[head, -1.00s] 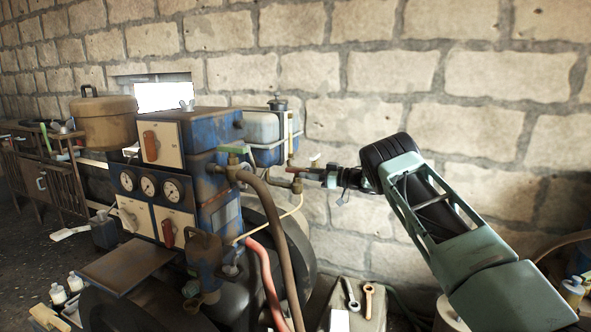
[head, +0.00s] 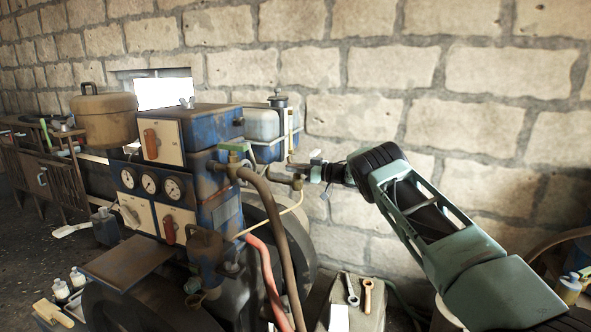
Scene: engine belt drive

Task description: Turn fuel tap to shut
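The fuel tap's brass-coloured fittings (head: 296,183) sit on the pipework to the right of the blue engine, below the small fuel tank (head: 262,124). My gripper (head: 301,171) reaches in from the right, level with these fittings and overlapping them in the picture. The tap's handle is not clearly visible behind the gripper. The fingers are small and dark, so I cannot tell whether they are open or shut, or whether they touch the tap. A pale wing-shaped piece (head: 315,157) shows just above the gripper.
The blue engine panel (head: 155,184) with gauges stands at the left. A brown hose (head: 280,225) and a red hose (head: 265,277) run down below the tap. Wrenches (head: 352,289) lie on a grey box at the bottom. The block wall stands close behind.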

